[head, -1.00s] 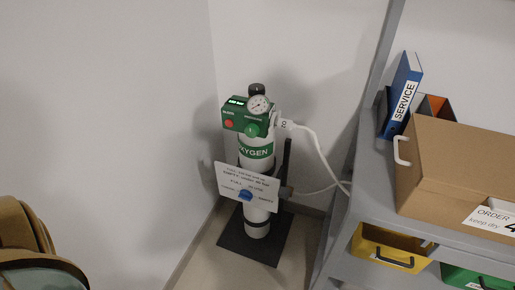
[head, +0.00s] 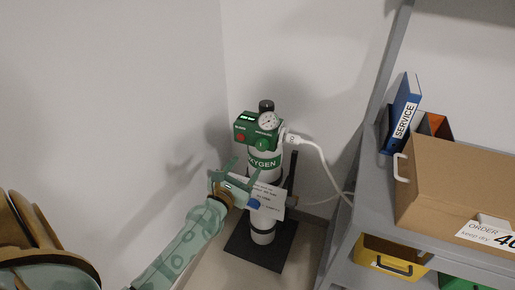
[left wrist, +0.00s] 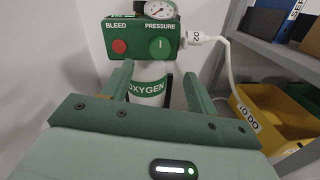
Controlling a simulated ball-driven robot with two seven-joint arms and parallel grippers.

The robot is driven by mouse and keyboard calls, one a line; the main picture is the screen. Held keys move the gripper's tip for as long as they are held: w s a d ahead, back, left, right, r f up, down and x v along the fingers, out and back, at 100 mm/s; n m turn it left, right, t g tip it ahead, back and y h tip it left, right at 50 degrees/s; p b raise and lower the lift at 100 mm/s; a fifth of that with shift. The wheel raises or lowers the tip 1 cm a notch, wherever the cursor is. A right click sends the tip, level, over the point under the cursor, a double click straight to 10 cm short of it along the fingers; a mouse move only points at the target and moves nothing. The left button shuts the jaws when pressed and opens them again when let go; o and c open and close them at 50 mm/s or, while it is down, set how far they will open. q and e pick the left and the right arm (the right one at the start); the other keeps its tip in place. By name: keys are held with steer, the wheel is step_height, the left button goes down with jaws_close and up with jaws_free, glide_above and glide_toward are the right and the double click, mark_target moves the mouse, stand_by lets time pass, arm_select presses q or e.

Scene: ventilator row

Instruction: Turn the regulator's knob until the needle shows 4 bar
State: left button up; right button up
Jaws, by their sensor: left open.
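The green regulator block (head: 246,127) sits on top of the white oxygen cylinder (head: 264,222). Its round green PRESSURE knob (head: 262,144) shows closer in the left wrist view (left wrist: 159,47), to the right of a red BLEED button (left wrist: 119,46). The white round gauge (head: 268,121) is above the knob; in the left wrist view its top is cut off (left wrist: 160,9). The needle's value is too small to read. My left gripper (head: 245,166) is open and empty, below the knob and in front of the cylinder, apart from the knob. My right gripper is not in view.
A white hose (head: 323,158) runs right from the regulator. A grey shelf (head: 372,190) with a cardboard box (head: 455,185) and yellow bin (head: 372,258) stands right. Walls stand close behind.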

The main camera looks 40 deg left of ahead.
mark_target(261, 147)
arm_select(q)
steer(key=w, duration=0.3)
steer(key=w+a, duration=0.1)
steer(key=w, duration=0.2)
steer(key=w+b, duration=0.1)
steer(key=w, duration=0.2)
steer(key=shift+w+a+f, duration=0.1)
steer(key=shift+w+a, duration=0.2)
steer(key=shift+a, duration=0.05)
steer(key=shift+c, duration=0.2)
steer(key=c, duration=0.9)
